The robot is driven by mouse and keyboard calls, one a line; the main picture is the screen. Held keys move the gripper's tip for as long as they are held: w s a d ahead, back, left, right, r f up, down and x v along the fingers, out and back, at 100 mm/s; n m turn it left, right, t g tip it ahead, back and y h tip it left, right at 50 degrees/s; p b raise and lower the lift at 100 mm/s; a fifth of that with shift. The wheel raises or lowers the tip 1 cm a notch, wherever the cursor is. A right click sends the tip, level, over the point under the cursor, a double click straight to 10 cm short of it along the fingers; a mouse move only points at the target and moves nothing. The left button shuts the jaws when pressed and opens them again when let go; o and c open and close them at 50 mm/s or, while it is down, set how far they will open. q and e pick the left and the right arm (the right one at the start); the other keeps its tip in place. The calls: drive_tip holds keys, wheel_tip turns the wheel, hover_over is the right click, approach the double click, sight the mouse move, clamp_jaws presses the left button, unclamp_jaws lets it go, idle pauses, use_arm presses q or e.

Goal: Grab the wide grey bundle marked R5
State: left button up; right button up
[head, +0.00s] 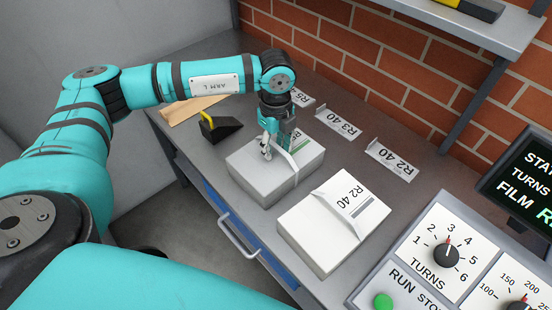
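A wide grey-white bundle (259,179) lies on the bench below my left gripper (272,147). A pale strap (291,169) crosses it. A small stand-up sign marked R5 (303,97) is partly hidden behind my arm. My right gripper is out of view.
A second bundle marked R2 40 (315,240) lies close on the right. Signs R3 40 (337,123) and R2 40 (391,160) stand behind. A black wedge-shaped tool with a yellow handle (220,126) sits on the left. A control panel (440,245) fills the lower right.

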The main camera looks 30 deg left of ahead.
use_arm(q)
drive_tip(key=shift+f, duration=0.1)
drive_tip(key=shift+c, duration=0.3)
clamp_jaws()
drive_tip(key=shift+w, duration=0.1)
drive_tip(key=shift+w, duration=0.1)
